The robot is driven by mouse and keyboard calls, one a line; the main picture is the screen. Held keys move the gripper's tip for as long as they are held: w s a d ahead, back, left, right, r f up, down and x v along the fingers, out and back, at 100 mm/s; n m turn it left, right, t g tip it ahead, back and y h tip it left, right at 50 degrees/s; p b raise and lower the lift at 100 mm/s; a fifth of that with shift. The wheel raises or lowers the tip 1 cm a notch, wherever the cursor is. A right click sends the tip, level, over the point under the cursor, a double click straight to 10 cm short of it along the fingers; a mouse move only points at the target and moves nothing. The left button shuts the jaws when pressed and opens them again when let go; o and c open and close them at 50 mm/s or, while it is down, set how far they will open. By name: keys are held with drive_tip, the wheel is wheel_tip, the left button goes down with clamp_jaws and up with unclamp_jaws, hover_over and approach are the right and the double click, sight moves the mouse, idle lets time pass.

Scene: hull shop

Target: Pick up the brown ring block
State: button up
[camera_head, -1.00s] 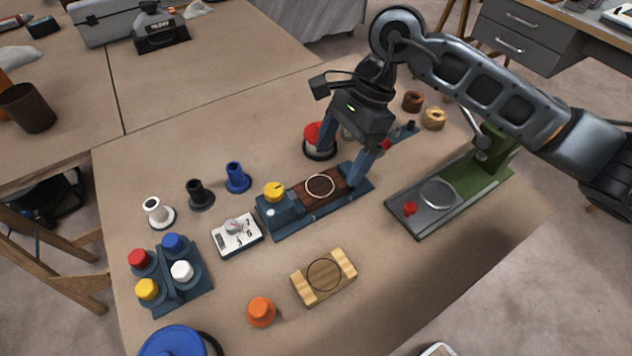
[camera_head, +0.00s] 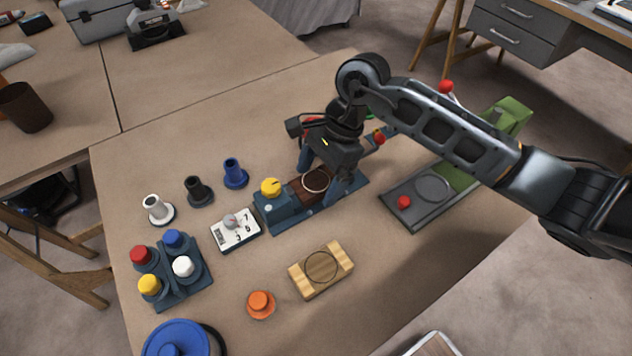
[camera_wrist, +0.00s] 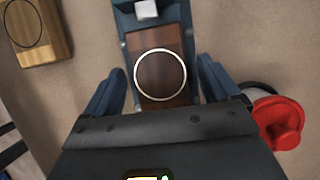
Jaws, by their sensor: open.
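The brown ring block (camera_head: 301,190) is a dark wood block with a pale ring on top. It sits in a blue fixture (camera_head: 297,216) next to a yellow knob, and it shows in the middle of the wrist view (camera_wrist: 160,75). My gripper (camera_head: 320,180) is open above the block. In the wrist view, its two fingers (camera_wrist: 162,72) stand on the left and right of the block, with gaps to it. My arm and gripper hide part of the block and fixture in the head view.
A light wood block (camera_head: 321,269) with a dark ring lies in front. A white dial box (camera_head: 236,230) is to the left. A grey and green lever device (camera_head: 415,205) stands to the right. A red-topped piece (camera_wrist: 280,122) is close to my gripper.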

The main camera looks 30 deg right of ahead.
drive_tip(key=shift+f+b, duration=0.2)
drive_tip(key=shift+b, duration=0.25)
drive_tip(key=c, duration=1.1)
drive_tip(key=shift+r, duration=0.2)
